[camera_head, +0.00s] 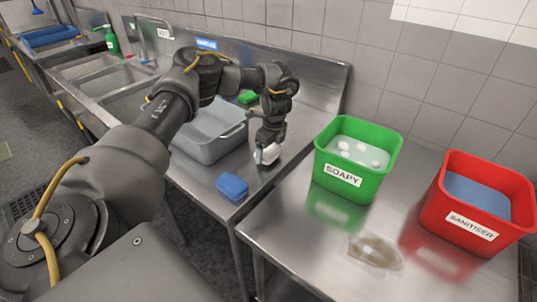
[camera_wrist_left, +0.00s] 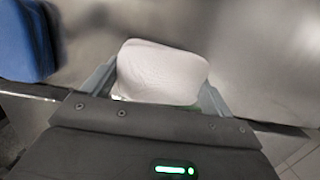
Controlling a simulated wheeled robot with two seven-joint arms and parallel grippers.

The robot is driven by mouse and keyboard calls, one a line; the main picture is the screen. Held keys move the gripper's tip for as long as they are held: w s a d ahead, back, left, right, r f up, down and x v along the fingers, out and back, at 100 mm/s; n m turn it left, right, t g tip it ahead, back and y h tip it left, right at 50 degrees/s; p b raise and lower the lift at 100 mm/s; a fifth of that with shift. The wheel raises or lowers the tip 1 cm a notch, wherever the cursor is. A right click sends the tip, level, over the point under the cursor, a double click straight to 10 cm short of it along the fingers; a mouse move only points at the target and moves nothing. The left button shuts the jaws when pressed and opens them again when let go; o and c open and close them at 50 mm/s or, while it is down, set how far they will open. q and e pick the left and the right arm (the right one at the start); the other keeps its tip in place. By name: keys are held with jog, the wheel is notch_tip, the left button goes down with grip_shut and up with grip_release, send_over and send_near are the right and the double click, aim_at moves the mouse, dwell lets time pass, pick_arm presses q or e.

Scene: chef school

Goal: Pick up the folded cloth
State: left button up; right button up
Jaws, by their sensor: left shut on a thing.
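A white folded cloth (camera_wrist_left: 160,72) shows between the two fingers of my left gripper (camera_wrist_left: 160,92) in the left wrist view. In the head view the cloth (camera_head: 268,154) is a small white shape at the tip of my left gripper (camera_head: 266,150), over the steel counter. The fingers are shut on the cloth, one at each side. I cannot tell whether the cloth touches the counter. My right gripper is not in view.
A blue sponge (camera_head: 232,186) lies near the counter's front edge, close to the gripper. A grey basin (camera_head: 208,148) stands left of it. A green SOAPY bucket (camera_head: 338,192) and a red SANITISER bucket (camera_head: 440,208) stand to the right.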

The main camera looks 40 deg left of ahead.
pick_arm(q)
jog(key=s+r, duration=0.1)
jog(key=r, duration=0.1)
jog(key=s+d+r, duration=0.1)
jog(key=r, duration=0.1)
jog(key=s+r, duration=0.2)
jog(key=r, duration=0.1)
jog(key=shift+d, duration=0.2)
jog(key=s+d+r+b, duration=0.1)
jog(key=s+d+r, duration=0.2)
jog(key=s, duration=0.6)
jog(key=shift+s+r, duration=0.2)
jog(key=shift+r, duration=0.55)
